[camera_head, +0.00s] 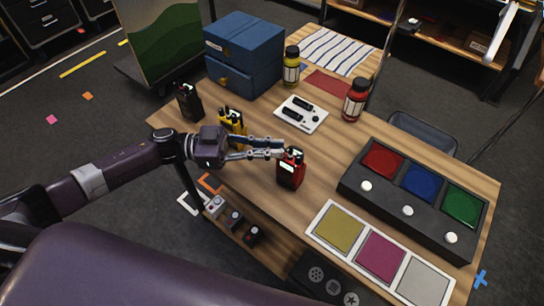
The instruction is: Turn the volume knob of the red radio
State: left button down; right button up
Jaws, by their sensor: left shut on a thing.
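The red radio (291,172) stands upright on the wooden table (335,165), with a small lit screen on its front and dark knobs on top. My left gripper (281,151) reaches in from the left, and its fingertips are at the top of the radio. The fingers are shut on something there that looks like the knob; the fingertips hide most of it. My right gripper is not in view.
A yellow radio (238,118) and a black radio (188,101) stand left of the red one. A black box with coloured buttons (404,205) and a colour-square panel (378,258) lie right. Bottles (355,104) and a blue box (236,60) stand behind.

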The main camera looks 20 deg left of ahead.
pick_arm(q)
jog(key=m+g+b, duration=0.2)
jog(key=g, duration=0.1)
jog(key=shift+w+f+h+b, duration=0.1)
jog(key=shift+w+h+b, duration=0.1)
jog(key=shift+h+b, duration=0.15)
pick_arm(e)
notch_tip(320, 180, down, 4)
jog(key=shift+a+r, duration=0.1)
pick_arm(q)
jog(key=c, duration=2)
grip_release()
jog(key=shift+o, duration=0.2)
jog(key=a, duration=1.2)
jog(key=shift+s, duration=0.4)
